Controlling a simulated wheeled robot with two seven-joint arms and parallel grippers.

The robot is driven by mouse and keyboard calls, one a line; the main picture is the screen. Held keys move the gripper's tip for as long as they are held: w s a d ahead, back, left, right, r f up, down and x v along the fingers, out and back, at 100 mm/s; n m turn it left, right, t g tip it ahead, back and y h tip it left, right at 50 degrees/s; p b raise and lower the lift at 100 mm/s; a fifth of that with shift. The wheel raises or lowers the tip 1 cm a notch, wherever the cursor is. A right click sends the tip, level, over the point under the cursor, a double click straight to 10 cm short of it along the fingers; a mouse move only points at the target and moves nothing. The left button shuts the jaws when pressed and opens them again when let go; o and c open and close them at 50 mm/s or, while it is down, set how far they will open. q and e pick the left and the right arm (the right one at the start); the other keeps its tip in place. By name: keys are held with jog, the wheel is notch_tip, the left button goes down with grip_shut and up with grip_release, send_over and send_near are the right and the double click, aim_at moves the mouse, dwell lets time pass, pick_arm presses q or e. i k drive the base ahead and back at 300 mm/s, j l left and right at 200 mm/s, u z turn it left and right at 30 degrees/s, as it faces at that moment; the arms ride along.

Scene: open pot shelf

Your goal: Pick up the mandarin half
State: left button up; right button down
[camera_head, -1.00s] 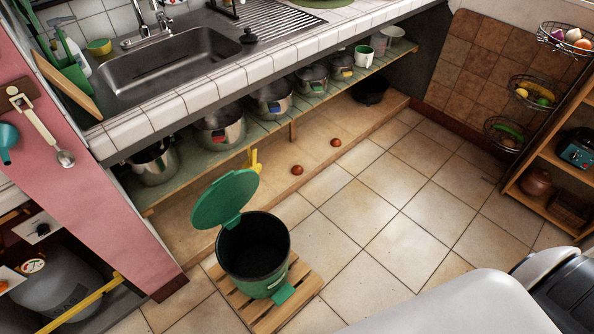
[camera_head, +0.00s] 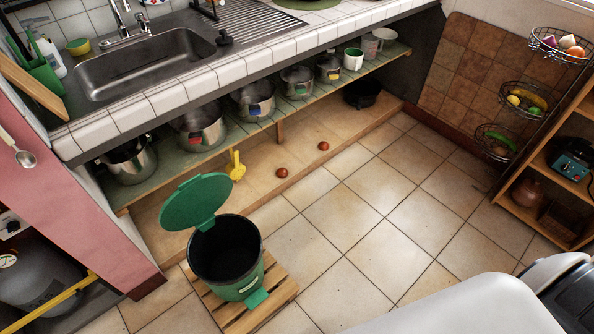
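Two small round reddish-orange objects lie apart on the tan ledge below the pot shelf in the head view. The nearer one (camera_head: 282,172) is left of the farther one (camera_head: 323,146). They may be mandarin halves, but they are too small to tell. Neither of my grippers is in view.
A green bin (camera_head: 228,258) with its lid (camera_head: 196,201) open stands on a wooden pallet (camera_head: 285,289). A yellow object (camera_head: 236,166) stands on the ledge behind it. Pots line the shelf (camera_head: 262,133) under the sink (camera_head: 150,65). The tiled floor (camera_head: 350,215) to the right is clear.

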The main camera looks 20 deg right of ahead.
aim_at(281, 173)
jog(key=i+l, duration=0.1)
jog(key=l, duration=0.4)
jog(key=i+l, duration=0.15)
jog(key=l, duration=0.3)
jog(key=i+l, duration=0.1)
jog(key=l, duration=0.4)
jog(key=i+l, duration=0.15)
jog(key=l, duration=0.3)
jog(key=i+l, duration=0.1)
jog(key=l, duration=0.4)
jog(key=u, duration=0.05)
